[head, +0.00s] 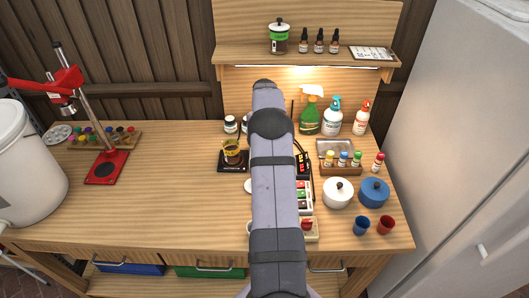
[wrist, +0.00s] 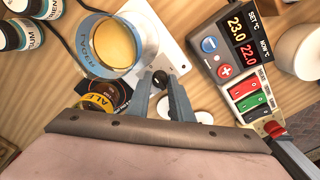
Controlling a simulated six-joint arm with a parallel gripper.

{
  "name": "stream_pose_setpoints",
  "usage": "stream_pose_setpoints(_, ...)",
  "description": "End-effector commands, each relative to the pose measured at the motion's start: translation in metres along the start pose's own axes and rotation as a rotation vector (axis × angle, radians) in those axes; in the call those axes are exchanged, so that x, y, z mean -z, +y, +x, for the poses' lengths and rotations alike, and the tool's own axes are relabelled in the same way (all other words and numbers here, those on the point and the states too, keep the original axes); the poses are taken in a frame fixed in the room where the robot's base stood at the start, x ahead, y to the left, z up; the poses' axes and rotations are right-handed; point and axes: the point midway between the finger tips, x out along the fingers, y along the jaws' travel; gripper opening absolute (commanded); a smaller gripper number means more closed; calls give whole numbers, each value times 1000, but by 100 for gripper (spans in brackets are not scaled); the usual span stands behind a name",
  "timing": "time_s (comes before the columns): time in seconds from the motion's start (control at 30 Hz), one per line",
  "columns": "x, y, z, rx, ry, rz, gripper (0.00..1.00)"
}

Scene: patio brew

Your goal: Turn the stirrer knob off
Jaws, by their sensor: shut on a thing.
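In the wrist view the stirrer (wrist: 171,56) is a pale square plate with a small black knob (wrist: 160,78) near its edge. A glass beaker (wrist: 108,44) with yellow liquid and blue lettering stands on the stirrer. My gripper (wrist: 163,80) has its two grey fingertips on either side of the knob, shut on it. The knob's pointer is too small to read. In the head view my own arm hides the gripper, the knob and most of the stirrer area.
A controller (wrist: 235,50) reading 23.0 and 22.0, with red and green switches, lies right of the stirrer.

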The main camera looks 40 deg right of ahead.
Motion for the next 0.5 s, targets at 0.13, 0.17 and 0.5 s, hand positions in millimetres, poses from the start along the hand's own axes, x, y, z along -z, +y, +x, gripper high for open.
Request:
stream_pose_setpoints(0.13,0,2,-2,-6,-3,-4,0)
stream_pose_setpoints(0.17,0,2,-2,-6,-3,-4,0)
stream_pose_setpoints(0.5,0,2,-2,-5,-2,-3,39)
